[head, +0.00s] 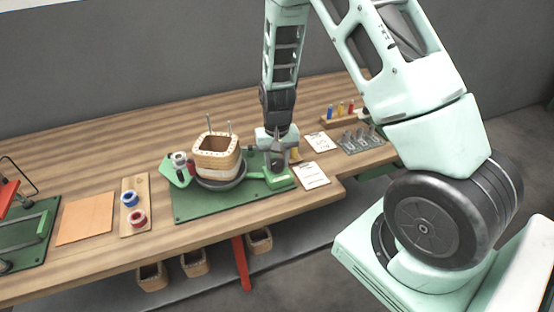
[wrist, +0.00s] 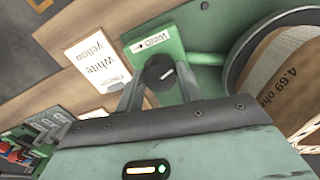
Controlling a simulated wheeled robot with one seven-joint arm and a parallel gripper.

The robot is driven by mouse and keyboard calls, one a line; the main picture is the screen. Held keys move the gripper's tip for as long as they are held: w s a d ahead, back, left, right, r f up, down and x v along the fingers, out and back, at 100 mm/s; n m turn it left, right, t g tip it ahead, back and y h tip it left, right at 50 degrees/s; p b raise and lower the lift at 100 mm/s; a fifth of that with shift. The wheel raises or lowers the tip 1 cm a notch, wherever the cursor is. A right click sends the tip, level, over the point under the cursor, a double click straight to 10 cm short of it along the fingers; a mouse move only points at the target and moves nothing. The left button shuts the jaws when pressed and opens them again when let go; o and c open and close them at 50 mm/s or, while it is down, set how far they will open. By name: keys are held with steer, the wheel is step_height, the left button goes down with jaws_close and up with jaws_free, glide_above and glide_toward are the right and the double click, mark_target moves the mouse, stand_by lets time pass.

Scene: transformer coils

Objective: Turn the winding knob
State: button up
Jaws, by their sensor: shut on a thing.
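The winding knob (wrist: 160,73) is round and black with a white pointer line, on a green block (wrist: 157,42) labelled "WIND" with an arrow. My gripper (wrist: 160,85) is shut on the knob, one finger on each side of it in the wrist view. In the head view my gripper (head: 278,158) points down over the right end of the green winding machine (head: 200,206) and hides the knob. A square wooden coil form (head: 216,161) stands on the machine's round dark turntable (head: 222,186); the wrist view shows its side (wrist: 288,80), with a number printed on it.
White cards (head: 311,176) lie right of the machine, one reading "White" and "Yellow" (wrist: 97,61). A clear rack of parts (head: 358,138) and a holder with coloured pieces (head: 341,117) stand at the right. A board with blue and red spools (head: 135,206) lies left.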

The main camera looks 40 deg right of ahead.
mark_target(277, 162)
stand_by(0.4)
steer(key=o, duration=1)
step_height(277, 162, up, 17)
steer(key=shift+r+b, duration=0.2)
steer(key=shift+b, duration=0.5)
steer(key=s+a+r+n+y, duration=0.1)
steer(key=s+a+n, duration=0.3)
steer(key=a, duration=0.5)
steer(key=s+a+r+n, duration=0.1)
steer(key=s+a+n, duration=0.1)
steer(key=s+a, duration=0.55)
steer(key=s+a+n, duration=0.2)
steer(key=s, duration=0.2)
steer(key=s+a+n, duration=0.2)
steer(key=s+a, duration=0.1)
steer(key=s, duration=0.1)
steer(key=s+a+n, duration=0.3)
steer(key=s, duration=0.2)
steer(key=shift+f, duration=0.3)
